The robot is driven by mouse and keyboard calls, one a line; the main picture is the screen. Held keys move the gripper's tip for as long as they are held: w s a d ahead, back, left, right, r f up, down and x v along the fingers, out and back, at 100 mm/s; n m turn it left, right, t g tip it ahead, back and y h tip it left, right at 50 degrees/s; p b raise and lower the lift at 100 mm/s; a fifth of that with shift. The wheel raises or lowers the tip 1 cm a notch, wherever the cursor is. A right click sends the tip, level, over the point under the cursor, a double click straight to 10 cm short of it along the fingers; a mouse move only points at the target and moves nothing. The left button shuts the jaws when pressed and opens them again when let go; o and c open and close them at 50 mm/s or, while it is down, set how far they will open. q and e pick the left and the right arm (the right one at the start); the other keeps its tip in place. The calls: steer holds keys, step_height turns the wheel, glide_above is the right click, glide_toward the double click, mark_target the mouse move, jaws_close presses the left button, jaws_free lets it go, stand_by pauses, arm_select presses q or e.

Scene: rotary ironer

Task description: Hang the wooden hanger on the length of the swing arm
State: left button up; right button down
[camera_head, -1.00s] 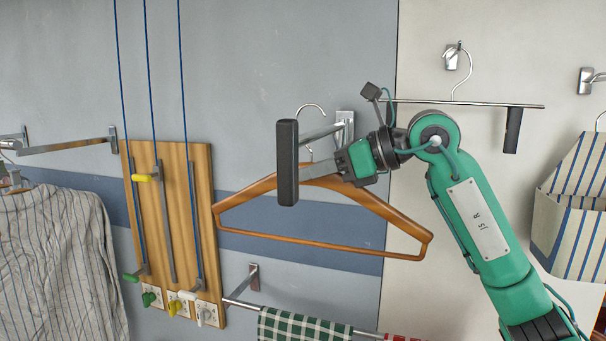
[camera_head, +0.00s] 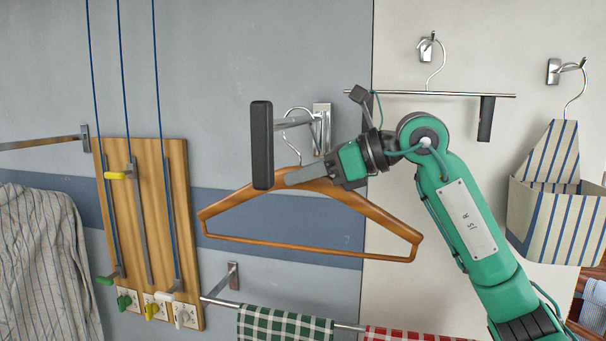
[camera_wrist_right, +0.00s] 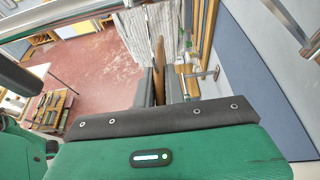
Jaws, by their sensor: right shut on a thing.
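The wooden hanger (camera_head: 375,215) hangs roughly level in the head view, with a thin metal hook (camera_head: 299,110) on top. My right gripper (camera_head: 296,179) is shut on the hanger near its neck; the wood (camera_wrist_right: 159,60) also shows between the fingers in the right wrist view. The swing arm (camera_head: 291,124) is a metal bar from a wall bracket, with a dark upright end block (camera_head: 262,146). The hook's curve rises above the bar and its stem shows below, between end block and bracket. I cannot tell whether the hook touches the bar. My left gripper is out of view.
A wooden board (camera_head: 146,220) with cords and coloured handles is left of the hanger. Below is a rail (camera_head: 222,302) with checked cloths (camera_head: 283,325). Right are a clip hanger (camera_head: 445,93) and a striped bag (camera_head: 545,205). A striped shirt (camera_head: 40,260) hangs left.

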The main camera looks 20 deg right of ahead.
steer(key=shift+f+b, duration=0.4)
steer(key=c, duration=1.4)
jaws_free()
steer(key=shift+s+d+r+b, duration=0.1)
steer(key=shift+s+d+b, duration=0.2)
steer(key=shift+d, duration=0.15)
steer(key=b+v, duration=0.4)
steer(key=v, duration=0.7)
steer(key=shift+s+d+r, duration=0.45)
steer(key=shift+s+d, duration=0.05)
steer(key=shift+d, duration=0.15)
